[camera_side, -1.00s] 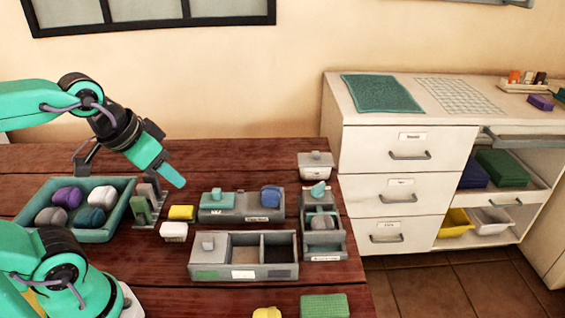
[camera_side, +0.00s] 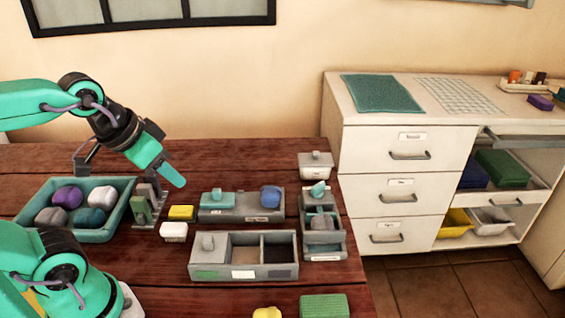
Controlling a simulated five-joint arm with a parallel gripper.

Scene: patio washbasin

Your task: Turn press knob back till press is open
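A narrow grey unit (camera_side: 338,244) stands near the table's right edge, with a small teal knob (camera_side: 318,189) at its back end. It looks like the press, though no readable label confirms it. A grey lump (camera_side: 322,222) sits in its middle; whether the press is open or closed is too small to tell. My gripper (camera_side: 178,181) hangs over the left part of the table, well to the left of the knob and apart from it. Its teal end points down and right. Its fingers overlap from this side, so their opening is unclear.
A green tray (camera_side: 97,236) with several coloured lumps lies left. A grey-green stand (camera_side: 145,207), yellow block (camera_side: 181,212) and white block (camera_side: 173,232) are near my gripper. Two grey boxes, one with a teal block (camera_side: 217,199), one with compartments (camera_side: 211,265), stand between it and the press.

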